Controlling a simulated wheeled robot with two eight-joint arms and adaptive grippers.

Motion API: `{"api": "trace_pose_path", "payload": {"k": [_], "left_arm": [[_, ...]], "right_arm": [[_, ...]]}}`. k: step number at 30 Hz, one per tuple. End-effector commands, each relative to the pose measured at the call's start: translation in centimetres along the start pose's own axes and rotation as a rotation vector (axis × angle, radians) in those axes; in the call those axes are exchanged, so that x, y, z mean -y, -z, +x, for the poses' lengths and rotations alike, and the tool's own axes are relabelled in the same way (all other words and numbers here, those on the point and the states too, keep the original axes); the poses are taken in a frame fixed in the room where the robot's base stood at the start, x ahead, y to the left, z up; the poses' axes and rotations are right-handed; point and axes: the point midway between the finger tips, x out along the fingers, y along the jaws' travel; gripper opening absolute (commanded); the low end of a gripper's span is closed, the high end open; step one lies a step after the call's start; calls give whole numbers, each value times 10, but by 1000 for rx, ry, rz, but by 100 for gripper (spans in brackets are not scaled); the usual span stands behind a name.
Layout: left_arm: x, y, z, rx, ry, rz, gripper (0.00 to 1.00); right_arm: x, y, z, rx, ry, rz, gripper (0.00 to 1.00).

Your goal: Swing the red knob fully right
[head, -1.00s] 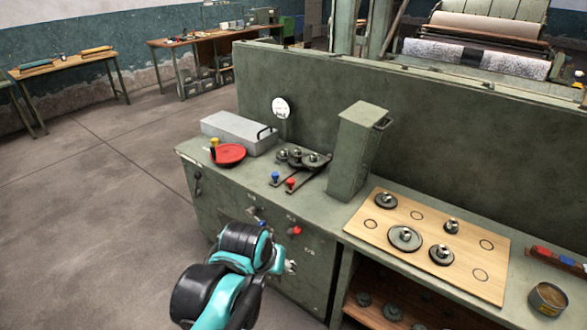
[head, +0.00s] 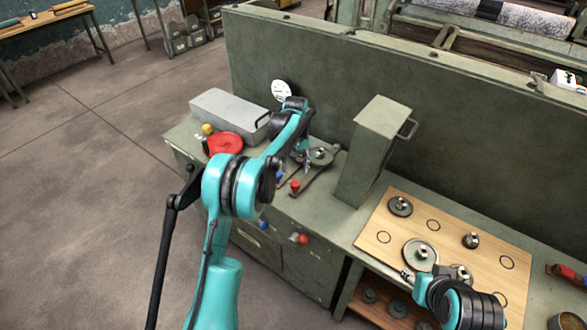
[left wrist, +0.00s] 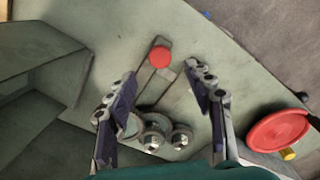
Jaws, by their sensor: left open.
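A red knob (head: 294,185) sits at the near end of a dark lever arm that runs back to metal gears (head: 320,156) on the green cabinet top. The knob also shows in the left wrist view (left wrist: 160,57), just beyond and between the fingertips. My left gripper (left wrist: 160,82) is open and empty, pointing down above the lever and gears. In the head view my left gripper (head: 303,158) is partly hidden by its own wrist. My right gripper (head: 408,277) is beside the wooden gear board; its jaws are too small to read.
A red disc (head: 223,143) with a yellow knob (head: 207,129), a grey box (head: 230,114) and a tall green housing (head: 374,150) flank the gears. A wooden board (head: 385,222) holds gears. Another red knob (head: 301,238) is on the front panel.

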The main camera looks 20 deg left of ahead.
Motion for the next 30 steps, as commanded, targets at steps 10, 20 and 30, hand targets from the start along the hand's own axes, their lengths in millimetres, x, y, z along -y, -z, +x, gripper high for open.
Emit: {"api": "trace_pose_path", "payload": {"k": [10, 20, 30], "left_arm": [[-1, 3, 46, 9, 4, -6, 53], [0, 2, 82, 8, 3, -5, 53], [0, 2, 84, 8, 3, -5, 40]], "right_arm": [[0, -6, 8, 0, 0, 0, 40], [0, -11, 16, 0, 0, 0, 40], [0, -11, 15, 0, 0, 0, 40]]}}
